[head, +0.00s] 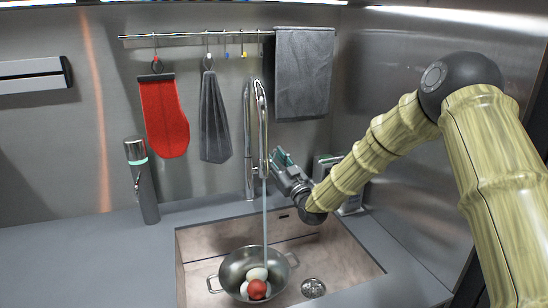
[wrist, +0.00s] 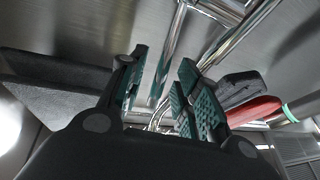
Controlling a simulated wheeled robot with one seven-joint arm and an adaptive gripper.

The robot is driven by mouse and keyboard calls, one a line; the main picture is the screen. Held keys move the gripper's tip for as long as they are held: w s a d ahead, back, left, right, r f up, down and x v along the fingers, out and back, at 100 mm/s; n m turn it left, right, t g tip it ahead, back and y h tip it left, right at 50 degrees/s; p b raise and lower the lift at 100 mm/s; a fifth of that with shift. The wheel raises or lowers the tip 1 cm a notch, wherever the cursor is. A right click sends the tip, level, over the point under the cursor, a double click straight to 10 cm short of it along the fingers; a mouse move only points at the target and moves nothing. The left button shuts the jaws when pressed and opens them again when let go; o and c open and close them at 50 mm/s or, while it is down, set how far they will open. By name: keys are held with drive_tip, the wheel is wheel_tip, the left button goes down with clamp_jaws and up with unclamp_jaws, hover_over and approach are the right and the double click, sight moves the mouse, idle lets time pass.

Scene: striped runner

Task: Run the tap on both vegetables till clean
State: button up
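The chrome tap (head: 250,150) stands behind the sink, and a thin stream of water (head: 265,225) falls from it into a two-handled metal pot (head: 230,268) in the sink. In the pot lie a red round vegetable (head: 257,289) and pale rounded pieces (head: 257,273) that I cannot identify for sure. My gripper (head: 277,161) is beside the tap spout on its right, well above the pot. In the wrist view its teal-padded fingers (wrist: 160,90) are apart with nothing held between them, and chrome tap pipes (wrist: 215,40) show just beyond. Whether a finger touches the tap is unclear.
The sink (head: 340,262) has a drain (head: 313,288) right of the pot. A grey bottle (head: 142,180) stands on the counter at left. A red mitt (head: 164,118) and grey cloths (head: 303,75) hang from a rail. A boxy item (head: 328,165) sits behind my gripper.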

drive_tip(key=v, duration=1)
drive_tip(key=shift+s+d, duration=0.15)
drive_tip(key=shift+s, duration=0.05)
